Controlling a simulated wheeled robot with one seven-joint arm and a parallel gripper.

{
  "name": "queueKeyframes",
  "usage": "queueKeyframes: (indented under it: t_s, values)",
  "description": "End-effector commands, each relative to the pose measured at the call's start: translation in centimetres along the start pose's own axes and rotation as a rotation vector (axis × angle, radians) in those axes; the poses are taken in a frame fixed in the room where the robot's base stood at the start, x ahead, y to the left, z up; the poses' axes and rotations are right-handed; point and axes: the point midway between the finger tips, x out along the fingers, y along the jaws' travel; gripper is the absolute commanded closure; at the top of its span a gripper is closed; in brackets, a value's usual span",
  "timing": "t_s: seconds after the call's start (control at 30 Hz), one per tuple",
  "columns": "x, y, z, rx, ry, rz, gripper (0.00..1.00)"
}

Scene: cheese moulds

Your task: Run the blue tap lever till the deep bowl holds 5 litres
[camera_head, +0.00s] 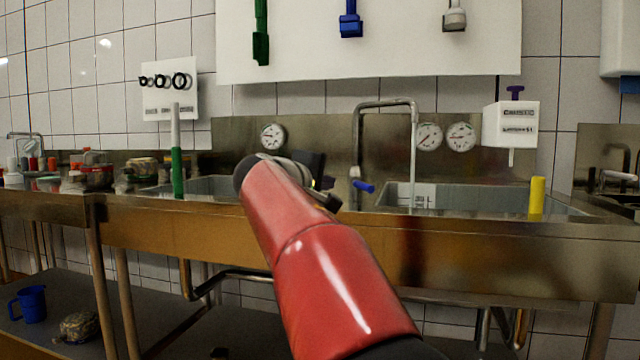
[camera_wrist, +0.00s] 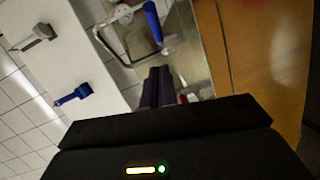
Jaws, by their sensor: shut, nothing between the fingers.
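The blue tap lever (camera_head: 363,186) sits low on the steel tap (camera_head: 385,103) and points right. It also shows large in the wrist view (camera_wrist: 152,22). A thin pale stream drops from the spout into the right-hand basin (camera_head: 470,193). I see no separate bowl, so the basin may be the deep bowl. My gripper (camera_wrist: 158,70) is shut and empty, its fingertips near the tap base, apart from the lever. In the head view, my red arm hides part of the left basin.
A white dispenser (camera_head: 510,124) hangs right of the tap, above a yellow cylinder (camera_head: 537,195). Round gauges (camera_head: 460,136) sit on the splashback. A green-and-white stick (camera_head: 177,150) stands at left. Jars crowd the left counter. Tools hang on the white wall board (camera_head: 400,50).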

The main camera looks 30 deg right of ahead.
Motion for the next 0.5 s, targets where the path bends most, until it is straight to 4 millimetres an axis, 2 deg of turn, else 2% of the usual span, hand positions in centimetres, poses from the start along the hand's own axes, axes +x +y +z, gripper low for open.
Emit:
queueKeyframes:
  t_s: [0.03,0.2,0.3,0.5]
  values:
    - [1.3,0.1,0.1,0.000,-0.005,-0.001,1.00]
    - [4.8,0.0,0.1,-0.001,-0.003,-0.002,1.00]
    - [5.7,0.0,1.5,0.000,-0.004,0.000,1.00]
    - [6.9,0.0,2.6,0.000,0.000,0.000,1.00]
